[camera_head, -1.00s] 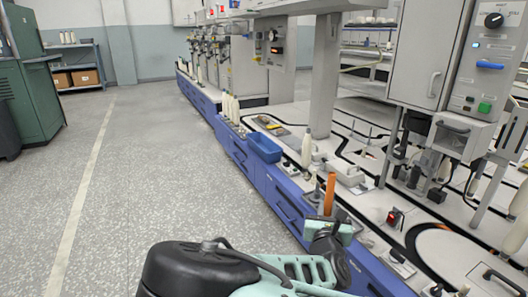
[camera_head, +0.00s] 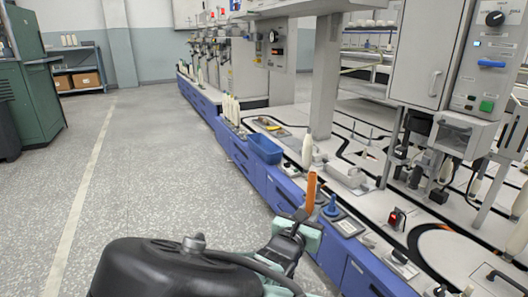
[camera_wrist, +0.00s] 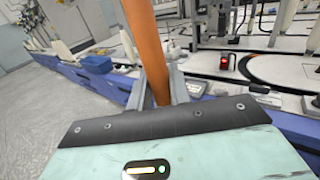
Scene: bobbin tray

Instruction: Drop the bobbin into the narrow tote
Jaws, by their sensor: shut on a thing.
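The bobbin is an orange tube (camera_head: 311,189) standing nearly upright in my gripper (camera_head: 297,221). In the wrist view the orange tube (camera_wrist: 148,45) rises between my gripper's fingers (camera_wrist: 160,90), which are shut on it. Its lower end is hidden by the gripper. The narrow tote is a blue open bin (camera_head: 265,148) on the front ledge of the machine, beyond and to the left of the bobbin. The tote also shows in the wrist view (camera_wrist: 97,64), left of the tube. The bobbin is apart from the tote.
A blue peg (camera_head: 331,207) stands on a plate right of my gripper. A white cone (camera_head: 307,151) stands on the ledge right of the tote, and several white cones (camera_head: 232,108) stand beyond it. A grey pillar (camera_head: 325,85) rises behind. The floor at left is clear.

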